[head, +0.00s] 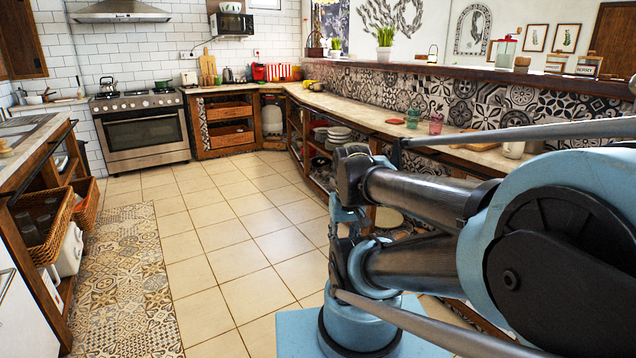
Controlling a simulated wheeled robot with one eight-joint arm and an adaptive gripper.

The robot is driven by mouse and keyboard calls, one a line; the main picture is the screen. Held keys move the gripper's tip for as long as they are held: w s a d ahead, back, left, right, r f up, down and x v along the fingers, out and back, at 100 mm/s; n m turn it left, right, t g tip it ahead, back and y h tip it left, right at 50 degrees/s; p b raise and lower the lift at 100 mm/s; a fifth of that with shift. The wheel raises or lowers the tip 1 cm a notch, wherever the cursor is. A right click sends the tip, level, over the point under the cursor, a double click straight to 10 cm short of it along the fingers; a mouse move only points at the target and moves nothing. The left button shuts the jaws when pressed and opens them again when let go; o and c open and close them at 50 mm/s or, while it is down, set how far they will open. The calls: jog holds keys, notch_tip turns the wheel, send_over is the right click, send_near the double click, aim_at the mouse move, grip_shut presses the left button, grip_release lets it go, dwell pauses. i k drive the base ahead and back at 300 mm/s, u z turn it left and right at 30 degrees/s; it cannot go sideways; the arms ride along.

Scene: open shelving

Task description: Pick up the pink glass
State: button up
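The pink glass (436,125) stands upright on the long wooden counter along the right wall, in front of the patterned tiles. It is small and partly see-through. A green glass (413,118) stands just left of it on the same counter. My blue and dark grey arm fills the right foreground, with its links between the camera and the lower front of the counter. My gripper's fingers do not show in this view. The pink glass stands clear of the visible arm links.
The counter (372,112) holds a red dish near the glasses and a white mug (514,149) farther right. Stacked plates (339,133) sit on its lower shelves. A stove (143,130) stands at the back left, and wicker baskets (45,232) at left. The tiled floor (235,235) between is clear.

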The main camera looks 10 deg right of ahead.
aim_at(436, 121)
jog(key=z, duration=0.55)
jog(key=i, duration=0.85)
jog(key=z, duration=0.9)
jog(key=i, duration=0.45)
jog(key=z, duration=0.1)
